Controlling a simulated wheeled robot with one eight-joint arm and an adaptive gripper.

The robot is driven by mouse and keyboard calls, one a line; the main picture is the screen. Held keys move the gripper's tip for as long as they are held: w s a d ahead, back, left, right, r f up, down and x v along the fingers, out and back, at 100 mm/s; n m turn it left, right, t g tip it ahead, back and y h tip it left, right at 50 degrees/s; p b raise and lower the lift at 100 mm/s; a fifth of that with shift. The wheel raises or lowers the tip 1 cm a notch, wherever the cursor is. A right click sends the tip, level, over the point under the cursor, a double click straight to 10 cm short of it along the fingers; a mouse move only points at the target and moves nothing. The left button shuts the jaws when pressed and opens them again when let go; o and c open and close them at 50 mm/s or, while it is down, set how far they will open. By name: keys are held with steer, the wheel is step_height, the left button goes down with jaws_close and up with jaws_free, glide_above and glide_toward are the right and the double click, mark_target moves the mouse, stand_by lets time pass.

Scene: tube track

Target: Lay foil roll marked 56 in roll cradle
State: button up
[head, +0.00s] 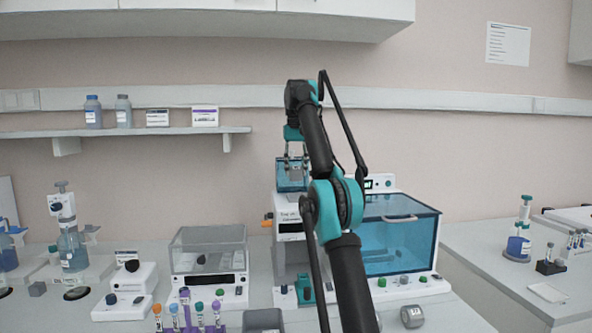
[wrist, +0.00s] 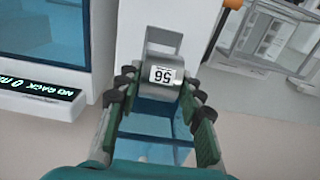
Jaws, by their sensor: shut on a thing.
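The foil roll marked 56 (wrist: 163,76) is a grey cylinder with a white label, upside down in the wrist view. My gripper (wrist: 160,105) is shut on it, with its fingers on either side. In the head view my gripper (head: 296,166) is raised in front of the tall white machine at the centre, and the roll is too small there to make out clearly. I cannot surely pick out the roll cradle. A small teal holder (head: 304,289) stands on the bench below the gripper, but I cannot tell whether it is the cradle.
A blue-windowed machine (head: 398,240) stands to the right of my gripper, and a clear-lidded box (head: 208,258) to the left. A grey roll-like piece (head: 412,316) and a dark tray (head: 263,321) lie at the front. A shelf (head: 180,131) with bottles hangs at left.

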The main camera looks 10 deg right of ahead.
mark_target(296, 180)
steer(key=shift+f, duration=1.8)
steer(key=shift+s+f, duration=0.1)
steer(key=shift+f, duration=0.25)
steer(key=shift+f, duration=0.35)
steer(key=shift+f, duration=0.5)
steer(key=o, duration=1.3)
steer(key=shift+c, duration=0.2)
steer(key=shift+r, duration=0.1)
